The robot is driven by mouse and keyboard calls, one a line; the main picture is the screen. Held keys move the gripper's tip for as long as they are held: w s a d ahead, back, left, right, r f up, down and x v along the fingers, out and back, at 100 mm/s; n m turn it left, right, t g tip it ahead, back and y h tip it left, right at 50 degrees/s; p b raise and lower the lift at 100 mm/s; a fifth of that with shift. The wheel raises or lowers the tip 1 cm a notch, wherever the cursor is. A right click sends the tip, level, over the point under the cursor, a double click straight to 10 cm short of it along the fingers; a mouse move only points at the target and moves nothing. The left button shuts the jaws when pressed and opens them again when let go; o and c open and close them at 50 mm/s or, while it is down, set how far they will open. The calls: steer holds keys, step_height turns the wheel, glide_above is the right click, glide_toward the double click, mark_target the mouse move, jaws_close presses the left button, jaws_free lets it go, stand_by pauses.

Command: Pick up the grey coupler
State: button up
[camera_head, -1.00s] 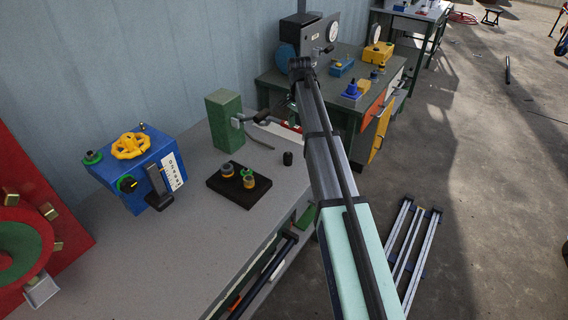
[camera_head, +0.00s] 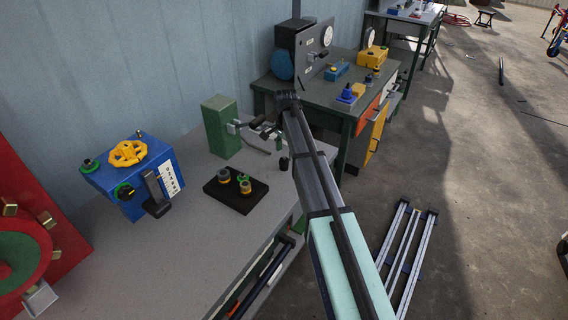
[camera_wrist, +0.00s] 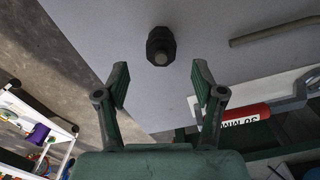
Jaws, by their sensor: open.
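The grey coupler looks like a small, dark, upright piece with a faceted side. It stands on the grey bench (camera_head: 160,262) near its right edge, beside my arm, in the head view (camera_head: 284,164). In the wrist view the coupler (camera_wrist: 160,46) lies just beyond my gripper (camera_wrist: 160,76), centred between the two fingertips and apart from them. The fingers are spread with nothing between them. In the head view my gripper is small and partly hidden by my wrist, near the green block.
A green block (camera_head: 220,127) stands behind the coupler; a curved rod (camera_wrist: 275,31) lies close by. A black tray (camera_head: 236,205) with several small fittings sits to the left. A blue box with a yellow handwheel (camera_head: 128,153) is farther left. Bare bench surrounds the coupler.

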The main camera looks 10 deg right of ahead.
mark_target(285, 159)
steer(key=shift+a+f+p, duration=0.15)
steer(key=shift+f+p, duration=0.55)
steer(key=shift+f, duration=2.05)
steer(key=c, duration=1.2)
